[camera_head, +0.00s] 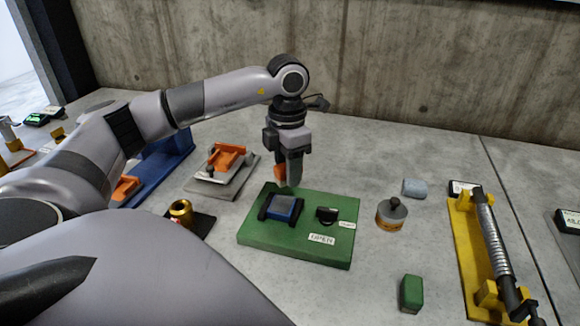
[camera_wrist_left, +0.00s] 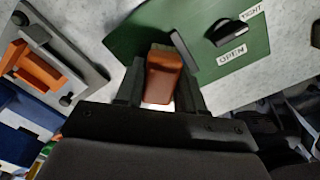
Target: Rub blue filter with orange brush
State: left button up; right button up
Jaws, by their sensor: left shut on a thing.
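The blue filter (camera_head: 283,208) sits between dark holders on a green board (camera_head: 262,253) in the head view. My left gripper (camera_head: 288,178) points down at the board's far edge, just behind the filter. It is shut on the orange brush (camera_head: 280,173). In the left wrist view the brush (camera_wrist_left: 162,78) sits between the two fingers, its pale end toward the green board (camera_wrist_left: 245,62). I cannot make out the filter there. Brush and filter look apart in the head view. My right gripper is not in view.
A black knob (camera_head: 326,214) stands on the board by labels reading "OPEN" and "TIGHT". A grey plate with an orange part (camera_head: 227,157) lies left.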

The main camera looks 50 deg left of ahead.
pick_arm(q)
jog(key=shift+r+p, duration=1.3)
jog(key=shift+r, duration=0.75)
